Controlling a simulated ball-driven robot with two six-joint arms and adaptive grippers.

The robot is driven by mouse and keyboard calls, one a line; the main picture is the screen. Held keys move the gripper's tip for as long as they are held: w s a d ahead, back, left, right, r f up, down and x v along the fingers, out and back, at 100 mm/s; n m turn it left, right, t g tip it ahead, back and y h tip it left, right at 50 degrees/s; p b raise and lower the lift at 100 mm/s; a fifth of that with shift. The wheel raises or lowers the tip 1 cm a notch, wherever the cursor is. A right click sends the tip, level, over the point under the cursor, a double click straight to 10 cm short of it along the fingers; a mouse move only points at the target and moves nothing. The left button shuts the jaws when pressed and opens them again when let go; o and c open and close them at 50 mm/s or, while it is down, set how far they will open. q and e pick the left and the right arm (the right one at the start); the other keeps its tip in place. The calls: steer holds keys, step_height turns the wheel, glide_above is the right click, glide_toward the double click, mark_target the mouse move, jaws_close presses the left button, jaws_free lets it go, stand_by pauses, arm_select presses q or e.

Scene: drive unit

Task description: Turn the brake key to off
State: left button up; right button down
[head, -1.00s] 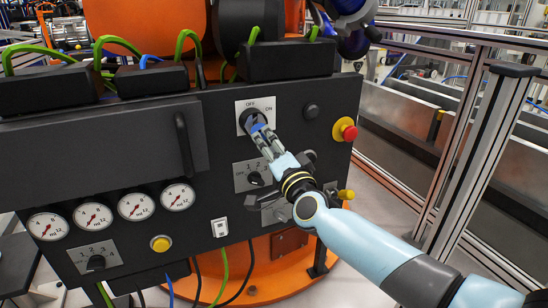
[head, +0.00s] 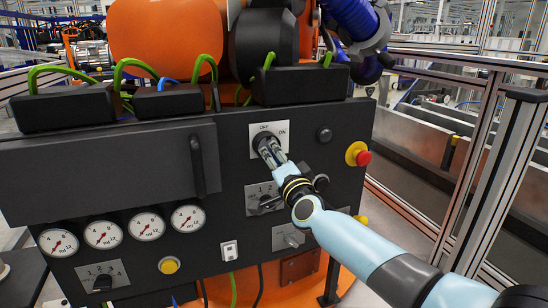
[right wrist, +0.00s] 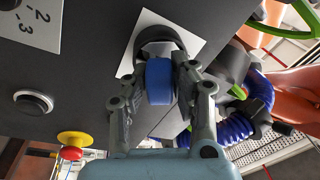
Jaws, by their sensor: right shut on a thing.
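The brake key is a blue block (right wrist: 159,80) on a round black switch (right wrist: 160,40) with a white plate behind it in the right wrist view. In the head view the plate (head: 282,146) reads OFF at upper left and ON at upper right. My right gripper (head: 268,150) reaches up to the switch from the lower right. In the right wrist view its two grey fingers (right wrist: 157,88) are shut on the key, one on each side. In the head view the fingers hide most of the key, so its exact angle is unclear. My left gripper is out of view.
A red emergency button (head: 362,157) sits right of the switch, with a black knob (head: 324,134) between. Below are other rotary switches (head: 270,203). A vertical handle (head: 198,166) and several gauges (head: 188,218) are to the left. Metal fencing stands at right.

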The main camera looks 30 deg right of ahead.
steer(key=n+p, duration=0.1)
steer(key=n, duration=0.2)
steer(key=shift+d+r+y, duration=0.1)
steer(key=shift+r+y, duration=0.05)
steer(key=shift+y, duration=0.15)
steer(key=shift+n, duration=1.2)
steer(key=shift+p, duration=0.3)
steer(key=n+y+p, duration=0.1)
steer(key=n, duration=0.2)
steer(key=shift+d, duration=0.1)
steer(key=shift+n+p, duration=0.6)
steer(key=shift+n, duration=0.5)
